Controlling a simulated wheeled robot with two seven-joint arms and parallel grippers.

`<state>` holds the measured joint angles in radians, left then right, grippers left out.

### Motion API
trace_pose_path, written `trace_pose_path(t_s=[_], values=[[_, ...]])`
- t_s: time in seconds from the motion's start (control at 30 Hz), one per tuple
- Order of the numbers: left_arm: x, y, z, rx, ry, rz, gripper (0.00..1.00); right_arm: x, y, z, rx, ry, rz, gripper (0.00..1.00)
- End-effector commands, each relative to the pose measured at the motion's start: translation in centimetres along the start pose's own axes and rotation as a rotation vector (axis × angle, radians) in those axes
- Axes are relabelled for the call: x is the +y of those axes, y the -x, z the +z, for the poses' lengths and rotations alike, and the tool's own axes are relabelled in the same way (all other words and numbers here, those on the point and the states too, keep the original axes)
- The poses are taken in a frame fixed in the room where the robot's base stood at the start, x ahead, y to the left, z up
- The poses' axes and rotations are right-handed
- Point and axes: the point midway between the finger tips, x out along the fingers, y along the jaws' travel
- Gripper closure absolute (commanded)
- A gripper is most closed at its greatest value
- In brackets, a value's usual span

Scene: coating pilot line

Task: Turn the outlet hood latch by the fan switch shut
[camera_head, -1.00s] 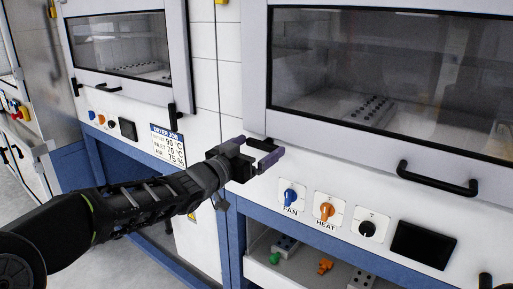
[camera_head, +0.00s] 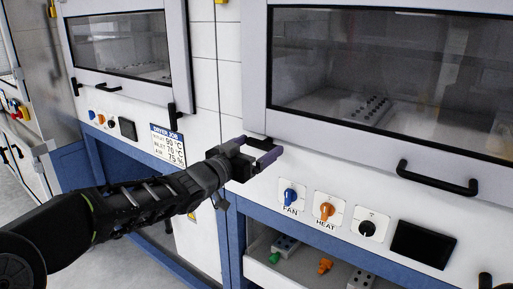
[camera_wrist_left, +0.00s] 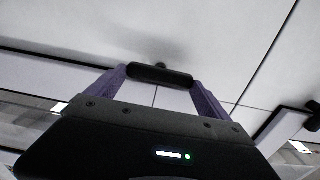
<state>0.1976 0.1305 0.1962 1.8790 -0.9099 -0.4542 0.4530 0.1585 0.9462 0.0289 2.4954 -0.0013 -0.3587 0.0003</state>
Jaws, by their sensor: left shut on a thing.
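My left gripper (camera_head: 264,154) is at the lower left corner of the outlet hood (camera_head: 390,153), above and left of the blue fan switch (camera_head: 290,196). In the left wrist view, its two purple fingers (camera_wrist_left: 160,84) stand at either end of the black latch (camera_wrist_left: 160,75), which lies crosswise between them. The gripper is shut on the latch. In the head view, the gripper mostly hides the latch, so its exact angle is hard to read there. My right gripper is not in view.
The hood's black handle (camera_head: 437,180) sticks out to the right. An orange heat switch (camera_head: 326,211), a black knob (camera_head: 368,229) and a dark screen (camera_head: 422,245) line the panel below. Another hood (camera_head: 130,90) stands at left. Small parts lie on the open shelf below.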

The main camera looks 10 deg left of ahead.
Motion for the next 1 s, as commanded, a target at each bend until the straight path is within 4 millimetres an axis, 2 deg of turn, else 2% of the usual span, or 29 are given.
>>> trace_pose_path(t_s=[0.27,0.47,1.0], values=[[0.1,0.0,0.1,0.002,-0.062,0.0,0.5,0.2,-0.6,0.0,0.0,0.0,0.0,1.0],[0.1,0.0,0.1,0.002,-0.175,0.0,0.5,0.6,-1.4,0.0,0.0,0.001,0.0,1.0],[0.3,0.0,0.3,0.002,-0.658,-0.001,0.5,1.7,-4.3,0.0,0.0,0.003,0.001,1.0]])
